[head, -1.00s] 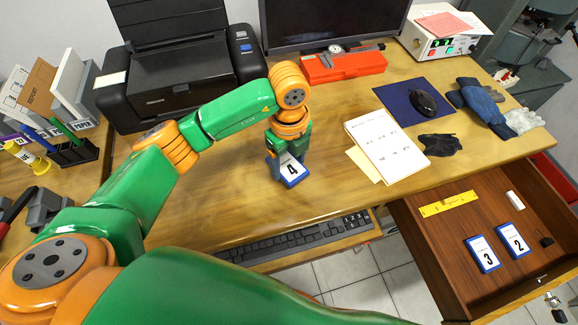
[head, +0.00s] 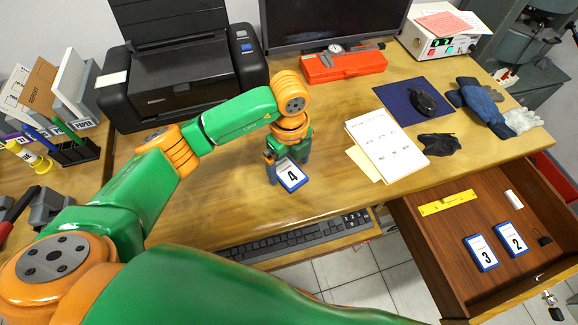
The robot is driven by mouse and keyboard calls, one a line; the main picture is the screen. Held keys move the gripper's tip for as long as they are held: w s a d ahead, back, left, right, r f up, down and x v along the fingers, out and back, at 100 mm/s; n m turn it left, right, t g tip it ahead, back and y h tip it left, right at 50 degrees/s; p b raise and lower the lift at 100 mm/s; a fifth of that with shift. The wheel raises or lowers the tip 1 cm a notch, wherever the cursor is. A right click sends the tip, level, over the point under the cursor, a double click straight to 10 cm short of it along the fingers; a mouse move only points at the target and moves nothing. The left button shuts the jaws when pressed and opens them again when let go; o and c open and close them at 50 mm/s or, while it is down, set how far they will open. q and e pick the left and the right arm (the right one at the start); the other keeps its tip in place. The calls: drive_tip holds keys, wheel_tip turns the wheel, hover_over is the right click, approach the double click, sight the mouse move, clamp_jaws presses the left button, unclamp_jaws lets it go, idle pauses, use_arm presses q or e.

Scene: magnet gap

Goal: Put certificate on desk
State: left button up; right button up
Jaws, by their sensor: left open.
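A blue-edged white card marked 4 (head: 291,176) is on the desk (head: 225,205), near its front edge. My left gripper (head: 287,163) is right at the card's far end, pointing down, with its fingers open. Its fingers partly hide the card's back edge. Two similar cards, marked 3 (head: 482,254) and 2 (head: 512,240), lie in the open drawer (head: 440,245). No label tells me which item is the certificate. A stack of white printed sheets (head: 387,145) lies on the desk to the right. My right gripper is out of view.
The keyboard (head: 290,238) sits on a tray below the desk's front edge. A printer (head: 180,85), monitor (head: 330,20) and red case (head: 343,66) stand behind. A mouse (head: 425,103) and gloves (head: 485,103) are at right. Desk around the card is clear.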

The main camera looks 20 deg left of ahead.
sight(289, 173)
use_arm(q)
wheel_tip(289, 173, up, 11)
drive_tip(key=shift+f, duration=0.2)
